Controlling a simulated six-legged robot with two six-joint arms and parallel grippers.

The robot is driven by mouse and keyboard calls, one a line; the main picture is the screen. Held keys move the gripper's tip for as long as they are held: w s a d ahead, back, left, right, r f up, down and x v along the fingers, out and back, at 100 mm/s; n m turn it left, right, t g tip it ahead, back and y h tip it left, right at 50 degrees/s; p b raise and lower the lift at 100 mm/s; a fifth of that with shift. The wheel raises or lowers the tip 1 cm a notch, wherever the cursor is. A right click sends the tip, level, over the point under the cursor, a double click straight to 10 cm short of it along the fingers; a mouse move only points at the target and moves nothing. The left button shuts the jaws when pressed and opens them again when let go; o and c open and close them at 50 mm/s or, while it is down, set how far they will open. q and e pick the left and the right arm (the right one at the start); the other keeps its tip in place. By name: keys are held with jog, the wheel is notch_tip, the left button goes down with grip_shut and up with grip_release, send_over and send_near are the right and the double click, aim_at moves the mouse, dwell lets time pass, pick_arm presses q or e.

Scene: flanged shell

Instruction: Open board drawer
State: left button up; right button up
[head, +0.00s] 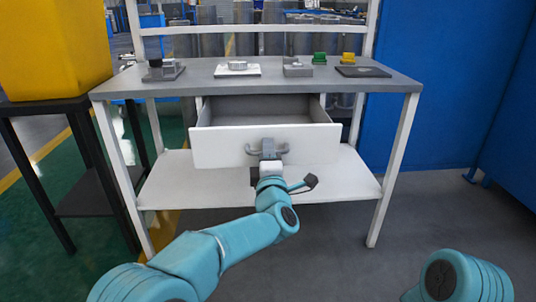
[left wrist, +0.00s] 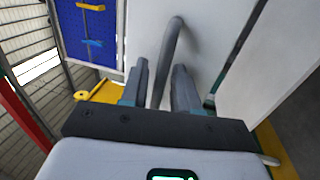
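The white board drawer (head: 265,146) stands pulled out from under the grey tabletop, and its open inside (head: 262,107) looks empty. A grey bar handle (head: 283,148) is on its front. My left gripper (head: 268,150) is at the middle of this handle. In the left wrist view the handle (left wrist: 171,48) passes between the two fingers of my left gripper (left wrist: 163,85). The fingers stand apart with small gaps to the bar, so the gripper looks open around it. My right gripper is not in view.
The workbench (head: 110,87) carries several small fixtures, a green block (head: 319,58), a yellow block (head: 348,57) and a dark plate (head: 362,71). A white lower shelf (head: 345,187) lies under the drawer. A yellow bin (head: 55,45) stands left and a blue wall (head: 440,80) right.

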pick_arm(q)
jog(key=shift+s, duration=0.1)
jog(key=s+f+p, duration=0.1)
jog(key=s+f, duration=0.2)
jog(key=s, duration=1.2)
jog(key=shift+s, duration=0.4)
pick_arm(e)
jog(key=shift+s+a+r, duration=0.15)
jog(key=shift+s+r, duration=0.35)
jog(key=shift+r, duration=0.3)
pick_arm(q)
jog(key=shift+f, duration=0.1)
